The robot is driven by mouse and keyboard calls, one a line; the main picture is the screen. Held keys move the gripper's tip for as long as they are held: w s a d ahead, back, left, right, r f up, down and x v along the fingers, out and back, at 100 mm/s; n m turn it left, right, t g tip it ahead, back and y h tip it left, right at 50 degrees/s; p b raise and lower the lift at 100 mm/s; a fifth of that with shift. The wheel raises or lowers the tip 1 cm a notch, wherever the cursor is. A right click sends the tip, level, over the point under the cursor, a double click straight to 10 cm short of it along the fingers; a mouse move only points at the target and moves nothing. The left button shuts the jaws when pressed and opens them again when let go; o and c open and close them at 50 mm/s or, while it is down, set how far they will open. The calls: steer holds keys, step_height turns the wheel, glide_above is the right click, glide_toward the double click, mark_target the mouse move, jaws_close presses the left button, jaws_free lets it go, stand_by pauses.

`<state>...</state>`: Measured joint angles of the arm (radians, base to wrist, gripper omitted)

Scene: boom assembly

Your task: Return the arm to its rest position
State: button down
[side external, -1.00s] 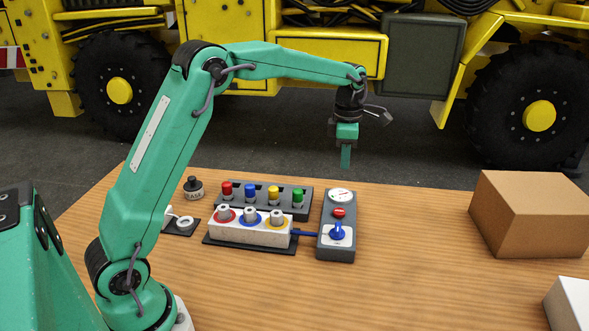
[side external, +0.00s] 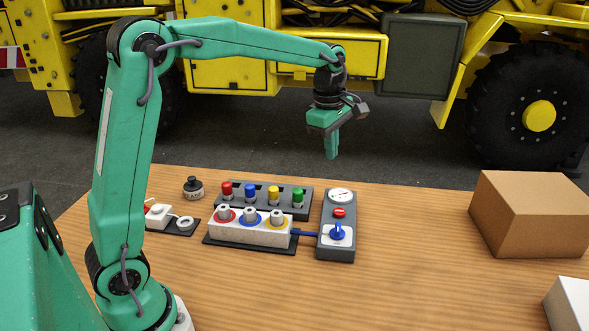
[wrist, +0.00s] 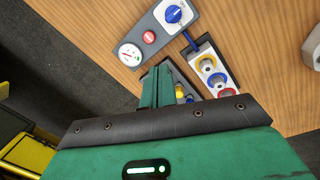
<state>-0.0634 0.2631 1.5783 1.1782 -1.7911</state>
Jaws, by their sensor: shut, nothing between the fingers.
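My gripper (side external: 332,147) hangs in the air above the back part of the table, pointing down, shut and empty. In the wrist view my gripper (wrist: 158,88) covers part of the rack behind it. Below it in the side view stands a grey box (side external: 336,243) with a gauge, a red button and a blue knob. The white block (side external: 250,230) with red, blue and yellow rings sits left of the box, joined to it by a blue line. Behind it is a dark rack (side external: 262,191) with red, blue, yellow and green plugs.
A cardboard box (side external: 527,215) stands at the table's right, with a white box (side external: 570,300) at the front right corner. A small black round item (side external: 193,186) and a dark tray (side external: 184,228) with a white ring lie at left. A yellow machine (side external: 325,52) stands behind the table.

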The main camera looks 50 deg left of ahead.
steer(key=s+d+r+m+t, duration=0.2)
steer(key=s+r+m, duration=0.2)
steer(key=s+m, duration=0.85)
steer(key=s+d+f+m+t, duration=0.1)
steer(key=s+f+m, duration=0.3)
steer(key=s+m, duration=0.4)
steer(key=shift+s+m+t, duration=0.35)
steer(key=shift+s+t, duration=0.25)
steer(key=shift+s, duration=1.7)
